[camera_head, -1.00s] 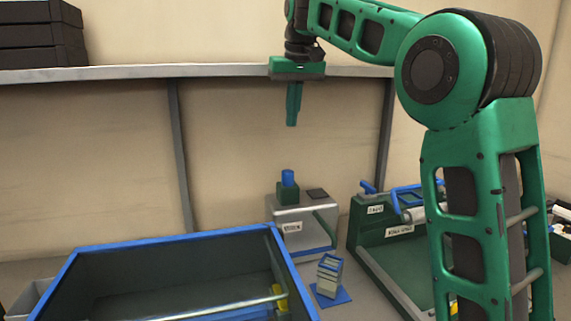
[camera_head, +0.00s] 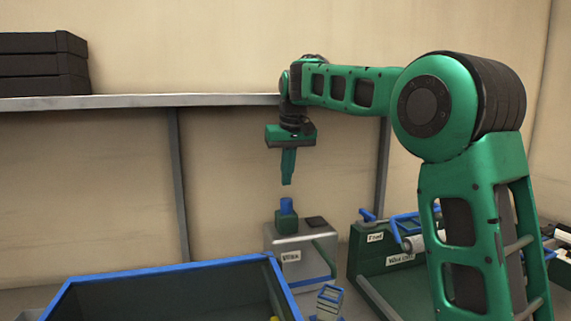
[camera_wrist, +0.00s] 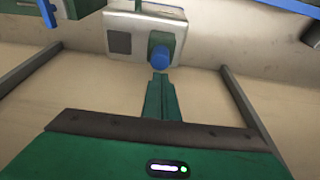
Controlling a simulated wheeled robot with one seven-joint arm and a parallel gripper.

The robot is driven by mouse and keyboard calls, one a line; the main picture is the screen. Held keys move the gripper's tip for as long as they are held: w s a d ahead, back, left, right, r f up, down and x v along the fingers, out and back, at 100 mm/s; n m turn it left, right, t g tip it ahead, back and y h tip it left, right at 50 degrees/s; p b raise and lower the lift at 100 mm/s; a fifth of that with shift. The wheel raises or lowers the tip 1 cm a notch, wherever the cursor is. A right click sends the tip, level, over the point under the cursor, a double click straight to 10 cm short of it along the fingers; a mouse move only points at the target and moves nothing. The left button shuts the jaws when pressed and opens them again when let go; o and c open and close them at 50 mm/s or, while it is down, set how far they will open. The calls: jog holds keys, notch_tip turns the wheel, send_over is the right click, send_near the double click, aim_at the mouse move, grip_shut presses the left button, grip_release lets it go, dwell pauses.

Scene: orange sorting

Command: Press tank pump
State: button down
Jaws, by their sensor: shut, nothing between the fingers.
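The tank (camera_head: 298,258) is a pale grey box with a white label on its front, standing against the back wall in the head view. Its pump is a blue cap (camera_head: 286,206) on a dark green block on top of the tank. My gripper (camera_head: 287,183) is shut and empty, pointing straight down just above the blue cap with a small gap. In the wrist view the shut fingers (camera_wrist: 160,76) reach toward the blue cap (camera_wrist: 161,57), and the tank (camera_wrist: 140,25) lies beyond. I cannot tell from the wrist view how large the gap is.
A large blue-rimmed dark bin (camera_head: 170,267) stands in front at left. A green labelled tray with blue handles (camera_head: 390,257) stands right of the tank. A small blue-and-grey block stack (camera_head: 328,299) is in front. A shelf (camera_head: 130,101) holds black crates (camera_head: 42,65).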

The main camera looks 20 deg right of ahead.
aim_at(287, 201)
jog(key=shift+f, duration=2.1)
jog(key=shift+f, duration=1.9)
notch_tip(287, 201, up, 5)
jog(key=shift+w+d+f, duration=0.1)
jog(key=v, duration=0.9)
jog(key=shift+r, duration=0.3)
